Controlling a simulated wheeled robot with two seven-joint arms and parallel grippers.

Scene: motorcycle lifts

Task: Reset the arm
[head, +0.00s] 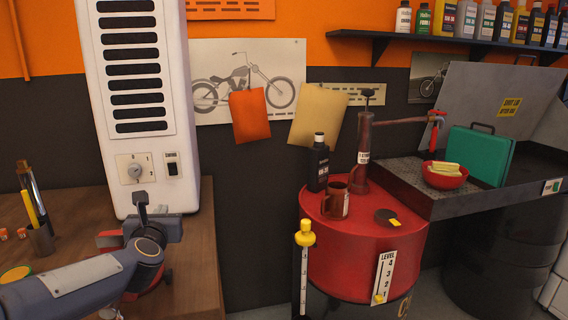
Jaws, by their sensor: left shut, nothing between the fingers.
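My left arm comes in from the lower left, over the wooden bench. My left gripper (141,199) points up and away, in front of the lower part of a tall white cabinet. Its dark fingers are shut and hold nothing. The wrist hides part of the bench and most of a red object behind it. My right gripper is not in view.
The white cabinet (128,60) stands on the bench (196,270) close to my left gripper. Right of a floor gap stands a red drum (330,250) bearing a pump (362,150), a black bottle (318,165) and a mug (336,201). A dark sink tray (425,205) holds a red bowl (440,181).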

